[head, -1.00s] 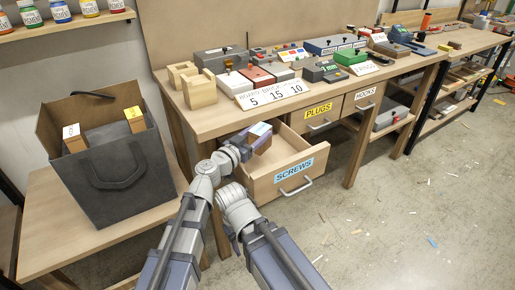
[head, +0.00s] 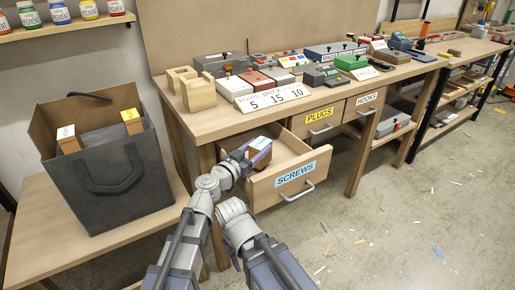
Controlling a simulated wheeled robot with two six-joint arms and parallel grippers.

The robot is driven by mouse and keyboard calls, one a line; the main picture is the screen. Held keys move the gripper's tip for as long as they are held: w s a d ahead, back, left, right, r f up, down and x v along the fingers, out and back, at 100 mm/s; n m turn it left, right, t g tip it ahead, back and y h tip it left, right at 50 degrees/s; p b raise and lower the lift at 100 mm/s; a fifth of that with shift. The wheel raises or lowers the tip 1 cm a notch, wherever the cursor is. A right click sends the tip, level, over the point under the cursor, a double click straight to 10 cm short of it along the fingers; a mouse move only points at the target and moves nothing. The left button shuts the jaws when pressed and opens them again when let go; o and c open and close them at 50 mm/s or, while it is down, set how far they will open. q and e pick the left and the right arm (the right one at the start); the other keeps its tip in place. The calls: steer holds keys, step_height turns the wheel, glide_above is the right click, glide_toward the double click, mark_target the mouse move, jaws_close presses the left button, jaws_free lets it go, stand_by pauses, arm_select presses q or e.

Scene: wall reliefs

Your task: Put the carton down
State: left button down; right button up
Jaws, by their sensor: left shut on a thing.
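The carton (head: 260,154) is a small brown box with a purple and white top. My left gripper (head: 246,157) is shut on it and holds it within the opening of the pulled-out drawer labelled SCREWS (head: 291,187), near its left side. The fingertips are small and partly hidden by the wrist and the carton. I cannot tell whether the carton touches the drawer floor. My right gripper is not in view.
The workbench (head: 225,118) above the drawer bears boxes, wooden blocks and a number card. Closed drawers PLUGS (head: 320,121) and HOOKS (head: 366,104) are to the right. A dark bag (head: 115,185) with boxes stands on a low table at left. The drawer's right part looks clear.

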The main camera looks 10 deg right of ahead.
arm_select(q)
steer(key=shift+f, duration=0.25)
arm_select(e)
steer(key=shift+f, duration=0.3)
arm_select(q)
steer(key=shift+c, duration=0.8)
jaws_free()
steer(key=shift+r, duration=0.1)
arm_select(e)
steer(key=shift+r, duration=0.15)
